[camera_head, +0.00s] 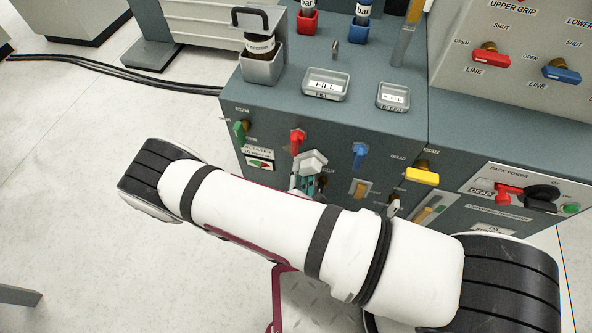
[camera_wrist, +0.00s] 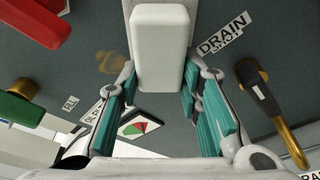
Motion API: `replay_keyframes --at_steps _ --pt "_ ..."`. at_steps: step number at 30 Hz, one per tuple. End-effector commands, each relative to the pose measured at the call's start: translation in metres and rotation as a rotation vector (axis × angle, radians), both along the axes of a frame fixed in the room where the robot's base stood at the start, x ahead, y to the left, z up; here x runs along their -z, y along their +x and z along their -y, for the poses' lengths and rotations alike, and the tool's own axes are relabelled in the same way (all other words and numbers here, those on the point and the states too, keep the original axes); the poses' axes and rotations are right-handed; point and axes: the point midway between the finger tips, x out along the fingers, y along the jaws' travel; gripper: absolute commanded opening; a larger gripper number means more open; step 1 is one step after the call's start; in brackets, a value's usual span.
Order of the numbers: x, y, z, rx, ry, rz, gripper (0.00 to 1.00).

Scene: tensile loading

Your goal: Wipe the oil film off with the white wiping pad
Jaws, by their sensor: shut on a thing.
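The white wiping pad (camera_wrist: 160,45) is an upright white block in the middle of the wrist view. My gripper (camera_wrist: 160,85) is shut on it, with teal-padded fingers on both sides. A brownish ring-shaped smear, which looks like the oil film (camera_wrist: 109,62), shows on the dark panel just left of the pad. Whether the pad touches the panel, I cannot tell. In the head view my gripper (camera_head: 308,178) is at the front of the grey-blue cabinet, partly hidden behind my arm.
The cabinet front carries a green valve handle (camera_head: 240,130), a red one (camera_head: 297,141), a blue one (camera_head: 359,154) and a yellow one (camera_head: 422,175). FILL (camera_head: 326,84) and a second tray (camera_head: 393,96) sit on top.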

Motion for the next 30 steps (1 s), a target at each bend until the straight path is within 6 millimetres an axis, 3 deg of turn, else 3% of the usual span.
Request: replay_keyframes --at_steps 6,13,30 --pt "-0.001 -0.004 0.016 -0.002 -0.002 0.0 0.0" --pt "-0.001 -0.001 0.018 -0.001 0.001 0.001 0.0" --pt "-0.002 0.012 -0.016 -0.001 0.002 0.009 0.0"
